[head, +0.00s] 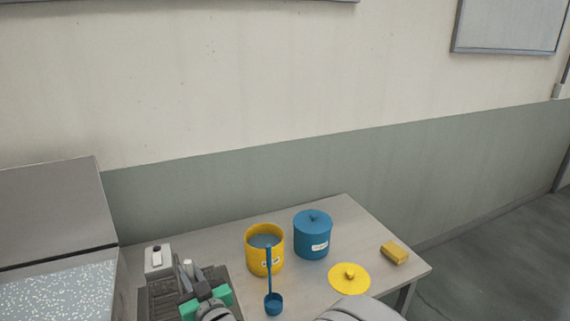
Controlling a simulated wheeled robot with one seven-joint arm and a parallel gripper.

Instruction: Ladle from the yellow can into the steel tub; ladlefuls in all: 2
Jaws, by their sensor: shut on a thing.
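The yellow can (252,262) stands open on the table with grey-blue liquid inside. A blue ladle (269,268) is upright in front of it, bowl low and handle overlapping the can in view; I cannot tell whether they touch. My gripper (191,269), with green blocks and dark fingers, is left of the can over a dark ribbed tray (150,303). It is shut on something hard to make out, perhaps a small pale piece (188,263). The ladle is apart from it.
A blue lidded pot (312,238) stands right of the can. A yellow lid (349,280) lies flat in front of the pot, and a yellow block (394,253) lies near the table's right edge. A small white box (158,262) with a dark knob sits behind the tray.

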